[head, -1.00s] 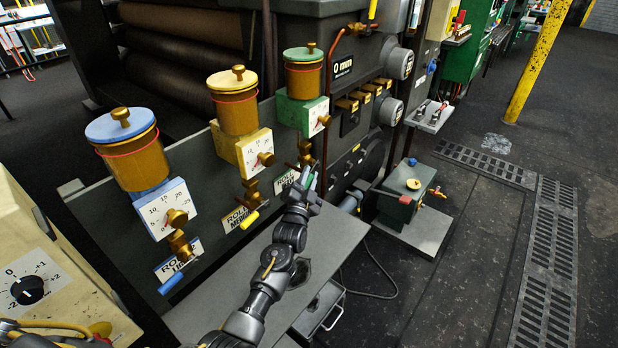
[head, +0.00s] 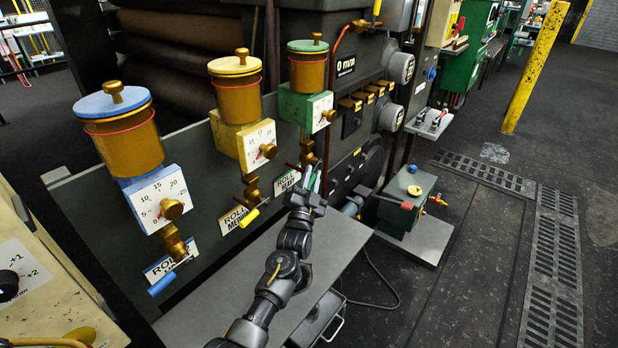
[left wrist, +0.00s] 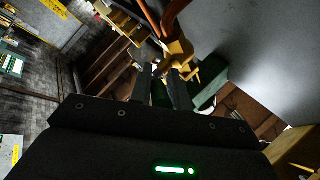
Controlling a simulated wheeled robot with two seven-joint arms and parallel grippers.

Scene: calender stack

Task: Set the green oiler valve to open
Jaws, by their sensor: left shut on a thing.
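The green oiler (head: 305,98) is the farthest of three oilers on the grey panel, with a green lid, brass reservoir and green dial block. Its brass valve (head: 307,152) hangs below the block, above the label reading HEAVY (head: 286,182). My left gripper (head: 311,182) is at the lower end of this valve, shut on its green handle, which is mostly hidden by the fingers. In the left wrist view the two fingers (left wrist: 160,87) reach up to the brass valve body (left wrist: 178,52). The handle's exact angle cannot be made out. My right gripper is not in view.
The yellow oiler (head: 236,100) and blue oiler (head: 122,140) stand to the left, with their yellow (head: 249,218) and blue (head: 162,284) valve handles slanting. A copper pipe (head: 333,85) rises close to the right of the green oiler. A grey shelf (head: 215,300) lies below my arm.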

